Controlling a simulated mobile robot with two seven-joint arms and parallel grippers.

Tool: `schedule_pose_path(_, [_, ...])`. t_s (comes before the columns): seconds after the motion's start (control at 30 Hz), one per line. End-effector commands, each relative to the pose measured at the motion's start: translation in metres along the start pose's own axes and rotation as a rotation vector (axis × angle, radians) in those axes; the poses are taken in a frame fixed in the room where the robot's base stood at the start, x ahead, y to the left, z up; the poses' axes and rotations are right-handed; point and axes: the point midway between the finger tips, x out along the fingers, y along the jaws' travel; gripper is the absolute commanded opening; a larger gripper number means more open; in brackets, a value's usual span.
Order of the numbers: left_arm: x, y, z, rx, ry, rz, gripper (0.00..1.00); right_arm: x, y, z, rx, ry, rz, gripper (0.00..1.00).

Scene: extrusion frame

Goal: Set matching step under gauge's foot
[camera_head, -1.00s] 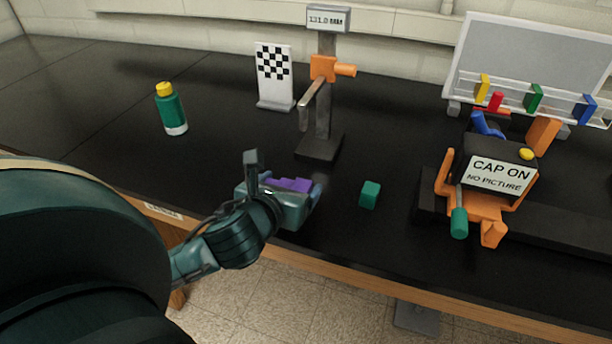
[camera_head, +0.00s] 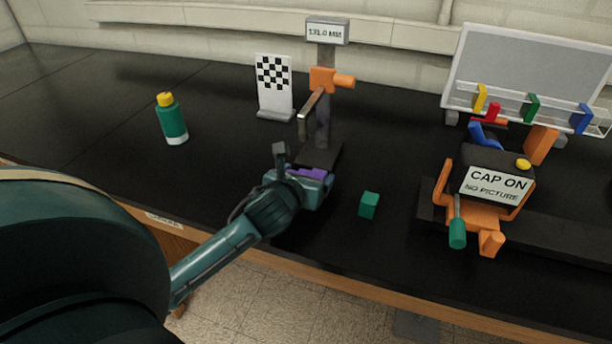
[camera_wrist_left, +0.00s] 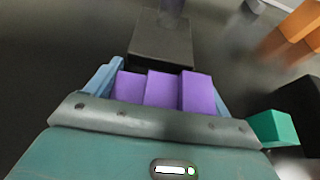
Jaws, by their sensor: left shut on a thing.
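The gauge stands on the bench, with a display (camera_head: 327,33) reading 131.0 MM, an orange slider (camera_head: 323,79) and a grey foot arm (camera_head: 307,110) angled down toward the front left. Its dark base (camera_head: 327,155) also shows ahead in the left wrist view (camera_wrist_left: 160,45). My left gripper (camera_head: 306,178) is shut on a purple stepped block (camera_wrist_left: 163,90), just in front of the base. The block's steps show between the blue fingers; its underside is hidden. A small teal cube (camera_head: 369,205) sits to the right of the gripper. My right gripper is out of view.
A green bottle (camera_head: 172,120) and a checkered board (camera_head: 274,86) stand left of the gauge. A whiteboard (camera_head: 535,70) stands behind. The bench's front edge is close below.

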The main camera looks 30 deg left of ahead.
Motion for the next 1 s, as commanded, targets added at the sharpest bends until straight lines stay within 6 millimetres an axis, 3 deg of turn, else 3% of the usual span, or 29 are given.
schedule_pose_path(0.17, [0.001, 0.000, -0.002, 0.002, -0.001, 0.000, 0.53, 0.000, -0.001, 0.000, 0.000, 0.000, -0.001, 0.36])
schedule_pose_path(0.2, [0.001, 0.000, -0.002, 0.001, 0.000, 0.000, 0.83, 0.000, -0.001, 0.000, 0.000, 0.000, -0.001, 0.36])
schedule_pose_path(0.4, [0.001, 0.000, -0.002, 0.001, 0.000, 0.000, 0.99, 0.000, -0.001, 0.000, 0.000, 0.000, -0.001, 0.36])
schedule_pose_path(0.73, [-0.004, 0.000, 0.000, 0.000, 0.001, 0.000, 1.00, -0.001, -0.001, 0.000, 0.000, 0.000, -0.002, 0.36])
schedule_pose_path(1.0, [-0.054, 0.000, -0.001, 0.003, 0.001, -0.002, 1.00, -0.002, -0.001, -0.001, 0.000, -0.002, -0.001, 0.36])
